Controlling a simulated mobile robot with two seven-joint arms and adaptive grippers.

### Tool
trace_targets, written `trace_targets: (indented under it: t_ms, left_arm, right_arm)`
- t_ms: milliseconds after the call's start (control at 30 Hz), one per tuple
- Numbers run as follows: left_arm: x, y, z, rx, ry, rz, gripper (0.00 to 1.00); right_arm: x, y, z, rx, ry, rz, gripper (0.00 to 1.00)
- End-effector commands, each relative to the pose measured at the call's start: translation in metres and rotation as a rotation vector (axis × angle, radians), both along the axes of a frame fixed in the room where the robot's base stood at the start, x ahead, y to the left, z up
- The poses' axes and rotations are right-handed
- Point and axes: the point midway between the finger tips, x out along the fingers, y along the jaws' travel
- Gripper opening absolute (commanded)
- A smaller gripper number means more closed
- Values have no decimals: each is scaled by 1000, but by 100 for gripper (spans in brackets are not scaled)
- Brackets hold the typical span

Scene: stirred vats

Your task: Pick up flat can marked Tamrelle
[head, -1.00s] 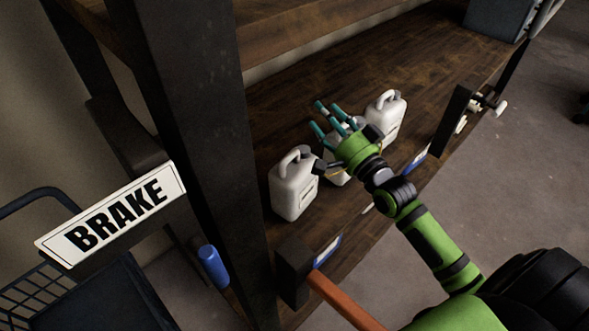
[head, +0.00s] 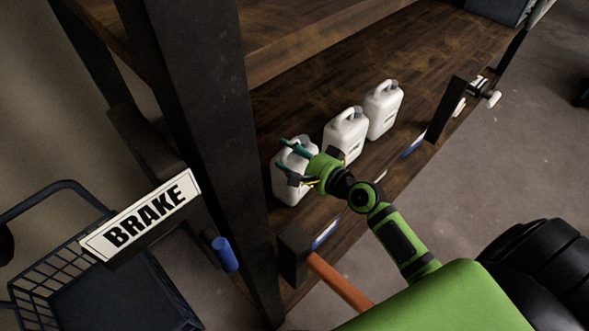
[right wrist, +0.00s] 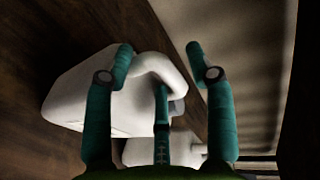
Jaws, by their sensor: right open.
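Three white cans with handles and dark caps stand upright in a row on the wooden shelf: a left one (head: 291,190), a middle one (head: 343,140) and a far right one (head: 382,110). I cannot read a name on any of them. My right gripper (head: 290,160) is open at the upper part of the left can and partly hides it. In the right wrist view, its teal fingers (right wrist: 160,62) are spread around a white can's handle (right wrist: 158,72); I cannot tell whether they touch it. My left gripper is not in view.
A dark post (head: 215,130) stands just left of the cans. An upper shelf (head: 320,35) overhangs behind them. A BRAKE sign (head: 140,218), a blue cylinder (head: 225,254) and a wire basket (head: 50,280) are at left. An orange bar (head: 340,283) lies in front.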

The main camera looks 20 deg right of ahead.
Motion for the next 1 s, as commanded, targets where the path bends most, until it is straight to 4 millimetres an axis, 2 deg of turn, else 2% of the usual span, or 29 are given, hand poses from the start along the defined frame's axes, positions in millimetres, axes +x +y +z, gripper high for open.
trace_targets:
  t_ms: [233,367,400,833,1000]
  left_arm:
    - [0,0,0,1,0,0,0]
    - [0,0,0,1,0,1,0]
    - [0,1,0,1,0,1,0]
    - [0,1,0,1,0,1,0]
    - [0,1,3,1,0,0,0]
  right_arm:
    - [1,1,-1,0,1,0,55]
    - [1,1,-1,0,1,0,3]
    - [1,1,-1,0,1,0,0]
    - [1,0,0,-3,0,0,0]
    - [1,1,10,-1,-2,0,0]
